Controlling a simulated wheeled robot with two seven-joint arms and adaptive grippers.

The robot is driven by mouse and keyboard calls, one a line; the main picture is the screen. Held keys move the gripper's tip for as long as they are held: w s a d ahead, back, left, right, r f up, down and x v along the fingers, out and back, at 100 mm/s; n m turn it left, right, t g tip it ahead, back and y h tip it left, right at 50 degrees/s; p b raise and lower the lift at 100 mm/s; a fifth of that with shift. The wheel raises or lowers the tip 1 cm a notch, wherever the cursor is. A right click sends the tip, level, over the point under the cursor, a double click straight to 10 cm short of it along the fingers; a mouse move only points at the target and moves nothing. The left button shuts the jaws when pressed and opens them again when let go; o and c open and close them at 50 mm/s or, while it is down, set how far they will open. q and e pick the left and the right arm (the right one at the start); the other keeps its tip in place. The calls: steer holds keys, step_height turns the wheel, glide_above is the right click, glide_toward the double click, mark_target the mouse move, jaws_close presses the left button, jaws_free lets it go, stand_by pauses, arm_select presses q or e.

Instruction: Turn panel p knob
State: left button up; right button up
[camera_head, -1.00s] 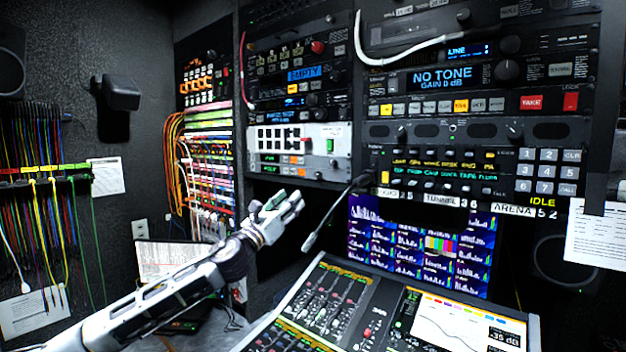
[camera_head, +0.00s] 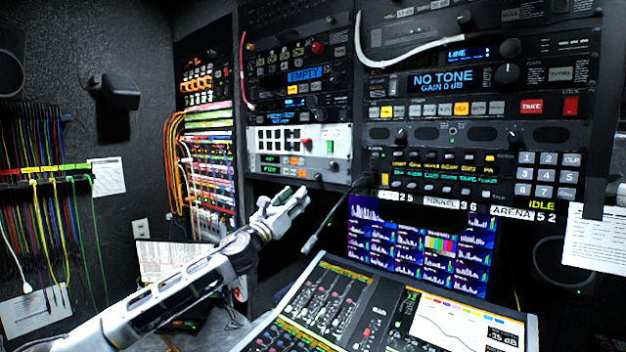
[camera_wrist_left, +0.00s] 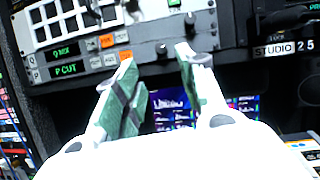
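The white-grey rack panel (camera_head: 292,140) shows above my left gripper (camera_head: 290,198) in the head view. In the left wrist view this panel (camera_wrist_left: 130,45) carries dark square keys, a "P CUT" display (camera_wrist_left: 66,69), a "Q MIX" display (camera_wrist_left: 65,52) and orange keys. My right gripper is not in view.
A gooseneck microphone (camera_head: 325,226) is close to the right of my left gripper. Below stands a mixing console (camera_head: 330,300), with a screen (camera_head: 375,240) behind it. Orange cables (camera_head: 172,150) hang at the left rack. A dark gap lies under the panel.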

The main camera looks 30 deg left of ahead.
mark_target(316, 177)
arm_select(q)
steer(key=shift+p+x, duration=2.45)
steer(key=shift+x, duration=2.1)
steer(key=shift+p+x, duration=0.3)
steer(key=shift+x, duration=0.55)
steer(key=shift+c, duration=0.5)
jaws_close()
